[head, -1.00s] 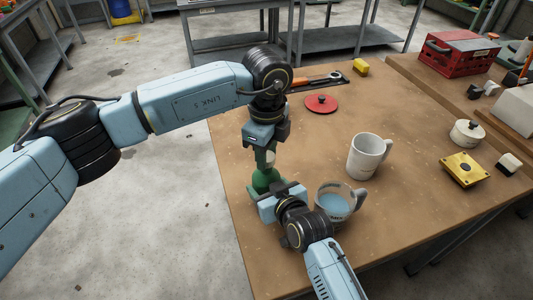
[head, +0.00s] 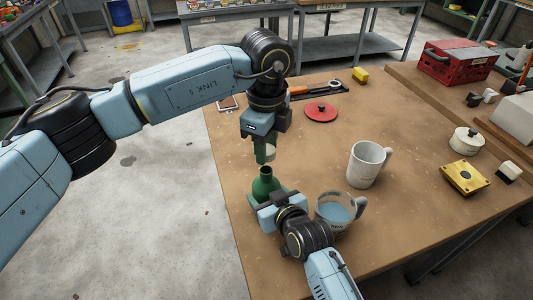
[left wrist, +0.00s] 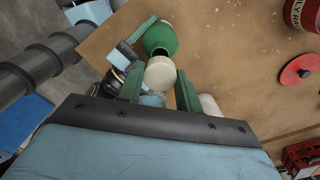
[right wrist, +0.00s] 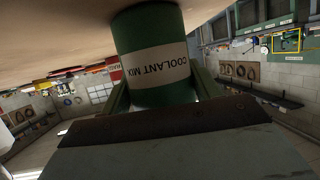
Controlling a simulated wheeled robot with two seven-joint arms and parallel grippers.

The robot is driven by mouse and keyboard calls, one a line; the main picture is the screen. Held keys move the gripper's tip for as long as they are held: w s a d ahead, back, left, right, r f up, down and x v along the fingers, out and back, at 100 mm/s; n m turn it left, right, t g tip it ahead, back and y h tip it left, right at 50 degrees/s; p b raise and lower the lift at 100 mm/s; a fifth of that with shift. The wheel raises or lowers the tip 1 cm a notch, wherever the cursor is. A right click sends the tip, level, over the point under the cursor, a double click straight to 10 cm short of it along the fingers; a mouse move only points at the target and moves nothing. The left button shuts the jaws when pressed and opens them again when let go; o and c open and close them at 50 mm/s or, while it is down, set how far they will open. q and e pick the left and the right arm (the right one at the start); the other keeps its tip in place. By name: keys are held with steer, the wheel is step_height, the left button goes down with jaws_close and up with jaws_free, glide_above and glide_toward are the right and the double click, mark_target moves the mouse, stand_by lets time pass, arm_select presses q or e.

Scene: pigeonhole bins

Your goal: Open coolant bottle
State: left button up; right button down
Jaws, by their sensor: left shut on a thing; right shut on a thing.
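The green coolant bottle (head: 263,188) stands upright near the table's left edge. In the right wrist view the bottle (right wrist: 160,50) shows its "COOLANT MIX" label, upside down. My right gripper (head: 277,203) is shut on the bottle's body. My left gripper (head: 265,155) is above the bottle, shut on a pale cap (head: 270,152). In the left wrist view the cap (left wrist: 160,72) sits between the green fingers, and the bottle's dark open mouth (left wrist: 160,50) shows beyond it. The cap is apart from the bottle.
A glass mug of bluish liquid (head: 338,212) stands just right of my right gripper. A white mug (head: 367,164) is behind it. A red lid (head: 321,112) and an orange-handled tool (head: 305,90) lie farther back. The table's middle is fairly clear.

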steer(key=shift+c, duration=1.4)
jaws_free()
